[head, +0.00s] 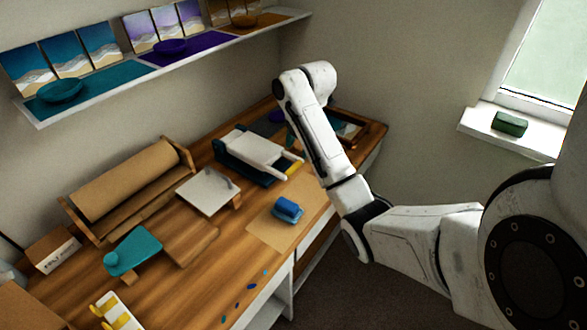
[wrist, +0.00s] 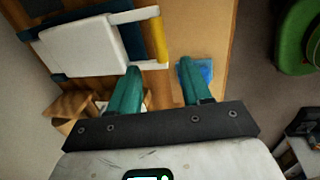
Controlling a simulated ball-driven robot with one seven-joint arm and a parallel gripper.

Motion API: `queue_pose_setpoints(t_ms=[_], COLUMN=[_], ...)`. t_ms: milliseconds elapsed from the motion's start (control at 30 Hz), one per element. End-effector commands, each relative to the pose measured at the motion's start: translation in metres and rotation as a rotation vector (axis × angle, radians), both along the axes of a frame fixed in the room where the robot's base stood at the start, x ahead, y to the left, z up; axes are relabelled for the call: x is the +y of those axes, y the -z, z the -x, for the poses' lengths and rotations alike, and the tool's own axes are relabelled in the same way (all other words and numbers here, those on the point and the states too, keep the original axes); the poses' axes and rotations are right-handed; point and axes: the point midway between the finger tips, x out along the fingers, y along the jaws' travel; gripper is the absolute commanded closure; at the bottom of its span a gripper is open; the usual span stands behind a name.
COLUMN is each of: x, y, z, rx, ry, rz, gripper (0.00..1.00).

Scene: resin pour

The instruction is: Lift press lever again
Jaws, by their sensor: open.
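The press (head: 258,152) stands on the bench, with a white top plate over a dark blue base. Its lever has white side arms and a yellow grip bar (head: 294,167). In the wrist view the white plate (wrist: 80,46) is at upper left, and the yellow bar (wrist: 159,40) lies just beyond my fingertips. My gripper (wrist: 156,74) is open, its two teal fingers apart with nothing between them. The bar appears ahead of the gap, nearer the left finger; I cannot tell the height between them. In the head view my forearm hides most of the gripper.
A blue block (head: 288,208) sits on brown paper (head: 262,232) at the bench's front edge. A white board (head: 208,190) and a paper roll (head: 125,183) stand left of the press. A shelf (head: 130,72) with pictures and bowls runs above. A green block (head: 510,123) is on the windowsill.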

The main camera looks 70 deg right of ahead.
Motion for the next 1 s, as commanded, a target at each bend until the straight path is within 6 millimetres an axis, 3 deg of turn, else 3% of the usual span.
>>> queue_pose_setpoints(t_ms=[200, 500, 933, 1000], x=[-0.001, -0.003, -0.004, -0.003], y=[0.043, 0.080, 0.090, 0.090], z=[-0.007, -0.015, -0.018, -0.018], rx=[0.002, 0.001, -0.001, -0.001], ry=[0.002, 0.002, 0.001, 0.001], rz=[-0.002, -0.002, 0.001, 0.001], gripper=[0.52, 0.52, 0.52, 0.56])
